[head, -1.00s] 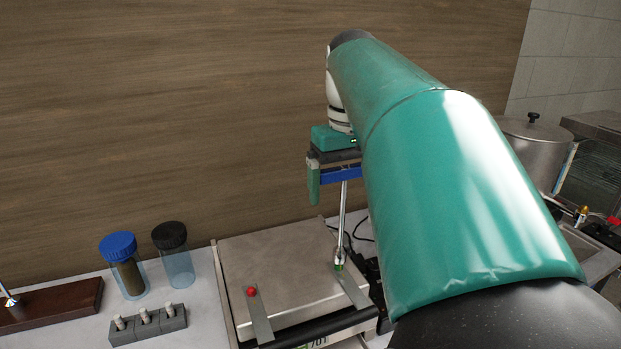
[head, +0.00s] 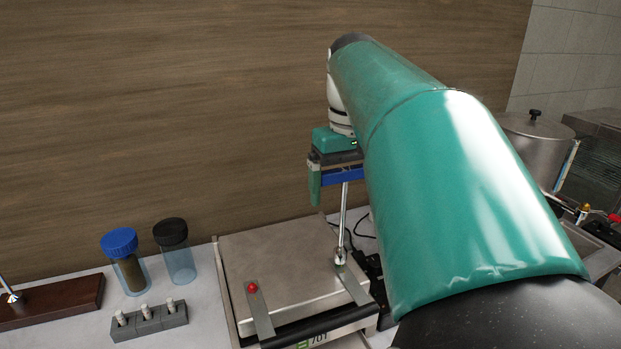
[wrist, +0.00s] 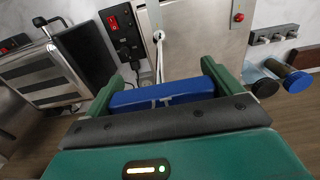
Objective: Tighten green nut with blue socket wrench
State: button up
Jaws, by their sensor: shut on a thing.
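My gripper (head: 338,178) is shut on the blue handle of the socket wrench (head: 343,174), which also fills the space between the green fingers in the wrist view (wrist: 162,95). Its silver shaft points down, nearly upright with a slight tilt. The socket end (head: 340,257) is at the metal strip (head: 353,285) on the right of a steel-topped machine. The green nut cannot be made out now; the socket appears to cover it. In the wrist view the shaft runs away from the handle toward that strip.
A red knob (head: 252,287) sits on the left strip of the steel-topped machine (head: 285,250). Blue-lidded (head: 119,241) and black-lidded (head: 170,233) jars, a grey block (head: 149,320) and a brown wooden base (head: 60,303) stand left. A pot (head: 535,145) stands right. A wooden wall is behind.

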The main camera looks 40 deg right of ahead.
jog(key=shift+f, duration=0.45)
dwell(0.5)
dwell(0.6)
jog(key=n, duration=0.5)
jog(key=shift+n, duration=0.4)
jog(key=n, duration=0.4)
jog(key=shift+n, duration=0.8)
